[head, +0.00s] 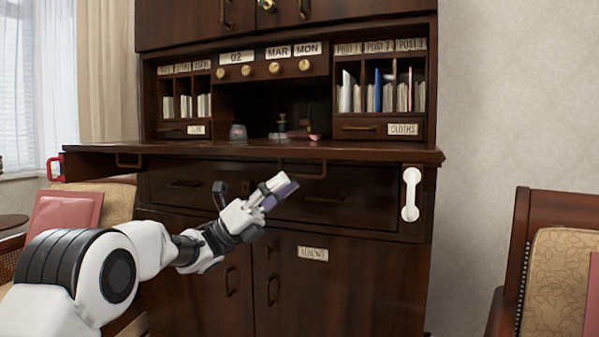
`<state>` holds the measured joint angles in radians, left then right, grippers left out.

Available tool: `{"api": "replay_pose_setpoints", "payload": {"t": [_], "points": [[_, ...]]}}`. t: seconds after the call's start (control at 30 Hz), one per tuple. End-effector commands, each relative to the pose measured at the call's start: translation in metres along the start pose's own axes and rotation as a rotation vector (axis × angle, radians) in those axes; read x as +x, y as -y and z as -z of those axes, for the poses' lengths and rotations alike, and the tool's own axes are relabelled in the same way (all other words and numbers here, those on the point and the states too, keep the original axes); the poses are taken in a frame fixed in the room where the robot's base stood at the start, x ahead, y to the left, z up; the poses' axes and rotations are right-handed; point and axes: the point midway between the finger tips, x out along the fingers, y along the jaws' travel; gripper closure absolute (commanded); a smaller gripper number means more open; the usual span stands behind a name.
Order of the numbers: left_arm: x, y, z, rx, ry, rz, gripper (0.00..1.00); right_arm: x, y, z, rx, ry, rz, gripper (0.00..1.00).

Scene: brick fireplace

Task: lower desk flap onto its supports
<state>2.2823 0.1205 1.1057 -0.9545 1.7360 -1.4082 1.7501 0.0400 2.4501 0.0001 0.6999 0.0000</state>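The desk flap (250,151) is a dark wooden board, seen almost edge-on. It lies about level across the cabinet front, below the pigeonholes, with metal loop handles hanging under its front edge. Whether the flap rests on any support is hidden. My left gripper (277,190) is below the flap, in front of the drawers, with nothing visible in it. Its fingers look close together. My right gripper is out of view.
The cabinet (340,290) has drawers and lower doors behind my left arm. Small items, including a grey-green object (238,132), sit in the central recess.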

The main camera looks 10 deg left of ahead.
Motion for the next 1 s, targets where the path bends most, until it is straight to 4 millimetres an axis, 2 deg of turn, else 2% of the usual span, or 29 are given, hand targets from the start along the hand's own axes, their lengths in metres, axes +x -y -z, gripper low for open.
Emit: {"api": "replay_pose_setpoints", "payload": {"t": [0.1,0.2,0.3,1.0], "points": [[-0.032,0.000,-0.001,-0.001,0.003,-0.001,0.64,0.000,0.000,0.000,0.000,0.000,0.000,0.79],[-0.052,-0.001,0.000,-0.001,0.001,-0.001,0.64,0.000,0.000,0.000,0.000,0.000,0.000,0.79],[-0.063,-0.001,0.001,-0.001,-0.001,-0.001,0.64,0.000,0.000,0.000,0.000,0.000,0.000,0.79],[-0.066,-0.001,0.002,-0.001,-0.003,0.000,0.64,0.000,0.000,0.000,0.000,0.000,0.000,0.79]]}}
